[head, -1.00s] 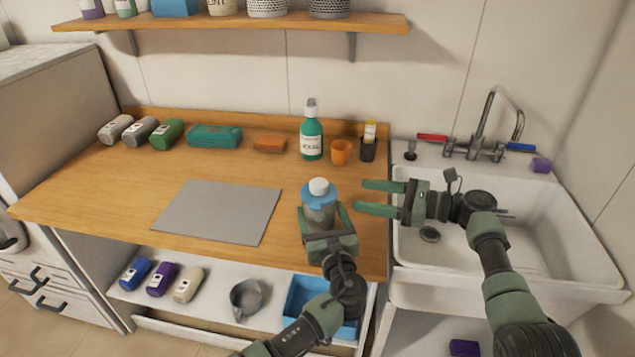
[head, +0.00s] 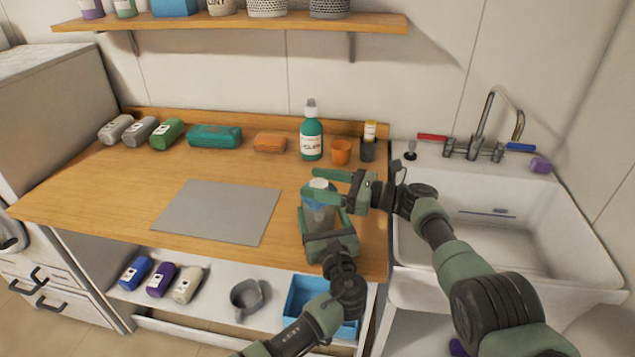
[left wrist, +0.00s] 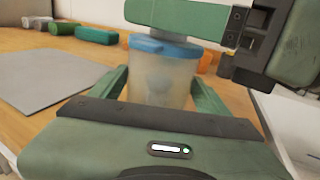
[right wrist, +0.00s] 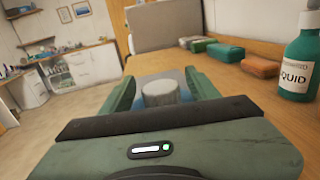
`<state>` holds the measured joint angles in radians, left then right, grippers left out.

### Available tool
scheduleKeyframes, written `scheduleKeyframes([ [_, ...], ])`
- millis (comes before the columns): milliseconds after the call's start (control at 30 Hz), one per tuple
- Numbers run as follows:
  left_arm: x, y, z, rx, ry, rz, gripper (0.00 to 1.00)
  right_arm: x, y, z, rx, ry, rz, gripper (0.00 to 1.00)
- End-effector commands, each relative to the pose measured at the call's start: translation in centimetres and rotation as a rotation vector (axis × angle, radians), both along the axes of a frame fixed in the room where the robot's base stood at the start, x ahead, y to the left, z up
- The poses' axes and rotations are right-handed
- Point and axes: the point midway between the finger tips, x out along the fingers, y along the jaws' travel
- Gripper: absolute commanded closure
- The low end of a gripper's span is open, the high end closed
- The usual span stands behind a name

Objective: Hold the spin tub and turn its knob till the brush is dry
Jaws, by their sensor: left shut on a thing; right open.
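The spin tub (head: 318,216) is a translucent cup with a blue lid, upright on the wooden counter near its front right edge. My left gripper (head: 328,222) is shut around the tub's body; the left wrist view shows its fingers on both sides of the tub (left wrist: 160,80). A blurred bluish shape, perhaps the brush, shows inside the tub.
A green liquid bottle (head: 311,138), an orange cup (head: 341,151) and a dark holder (head: 368,149) stand behind the tub. A grey mat (head: 218,212) lies to the left. The sink (head: 520,235) is to the right.

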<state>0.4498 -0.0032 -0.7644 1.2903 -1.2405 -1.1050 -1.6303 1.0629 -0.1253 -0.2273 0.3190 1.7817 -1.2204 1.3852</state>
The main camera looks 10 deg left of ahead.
Motion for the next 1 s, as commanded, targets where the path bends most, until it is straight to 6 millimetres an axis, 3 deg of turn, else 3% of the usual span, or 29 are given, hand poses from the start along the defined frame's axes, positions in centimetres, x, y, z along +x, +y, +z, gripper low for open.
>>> scheduleKeyframes([
  [333,0.00,0.02,-0.02,0.000,0.000,0.000,0.80,0.03,0.28,0.01,-0.001,-0.002,0.000,0.40],
  [500,0.00,0.02,-0.02,0.000,0.000,0.000,0.80,0.01,0.26,0.00,-0.001,-0.002,0.000,0.87],
  [567,0.00,0.02,-0.02,0.000,0.000,0.000,0.80,0.01,0.26,0.00,-0.001,-0.001,0.000,1.00],
  [1000,-0.01,-0.04,-0.01,0.001,0.000,-0.001,0.80,0.01,0.61,-0.53,-0.010,0.000,-0.050,1.00],
])
